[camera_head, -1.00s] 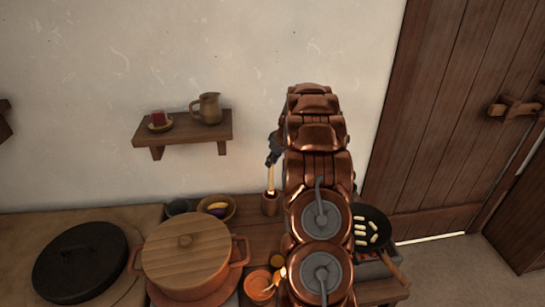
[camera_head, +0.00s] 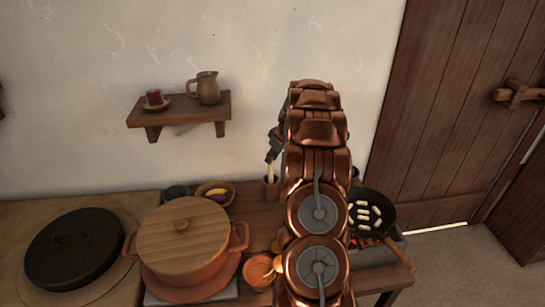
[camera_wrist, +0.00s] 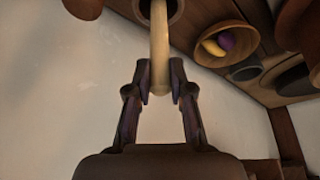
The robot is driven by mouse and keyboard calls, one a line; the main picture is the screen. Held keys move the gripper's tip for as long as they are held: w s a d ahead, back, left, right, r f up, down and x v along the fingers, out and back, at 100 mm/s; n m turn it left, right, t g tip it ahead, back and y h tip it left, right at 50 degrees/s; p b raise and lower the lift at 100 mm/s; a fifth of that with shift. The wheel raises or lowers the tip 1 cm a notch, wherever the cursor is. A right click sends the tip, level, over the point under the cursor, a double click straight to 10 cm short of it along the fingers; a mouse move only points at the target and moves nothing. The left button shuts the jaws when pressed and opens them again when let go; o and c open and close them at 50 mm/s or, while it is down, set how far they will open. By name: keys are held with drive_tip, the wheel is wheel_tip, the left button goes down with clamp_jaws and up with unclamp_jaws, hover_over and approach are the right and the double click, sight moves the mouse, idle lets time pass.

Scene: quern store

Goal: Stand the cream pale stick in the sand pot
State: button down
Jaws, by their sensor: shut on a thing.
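The cream pale stick (camera_head: 270,170) stands nearly upright at the mouth of a brown pot (camera_head: 271,189) that looks to be the sand pot. In the wrist view the stick (camera_wrist: 159,40) runs from between my fingers to the dark mouth of the pot (camera_wrist: 173,14). Its far end is cut off by the frame edge, so I cannot tell how deep it sits. My gripper (camera_wrist: 160,82) is shut on the stick near its upper end. In the head view my gripper (camera_head: 272,152) is partly hidden behind my arm. Any sand is not visible.
A bowl (camera_head: 215,193) with yellow and purple things and a dark cup (camera_head: 176,195) stand left of the pot. A lidded orange pot (camera_head: 187,250) is nearer. A pan (camera_head: 371,215) with pale pieces stands right. A wall shelf (camera_head: 181,112) holds a jug (camera_head: 205,90).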

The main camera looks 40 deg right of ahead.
idle(0.4)
drive_tip(key=c, duration=1)
unclamp_jaws()
drive_tip(key=shift+o, duration=0.2)
drive_tip(key=shift+r, duration=0.1)
drive_tip(key=v, duration=1.2)
drive_tip(key=shift+a, duration=0.1)
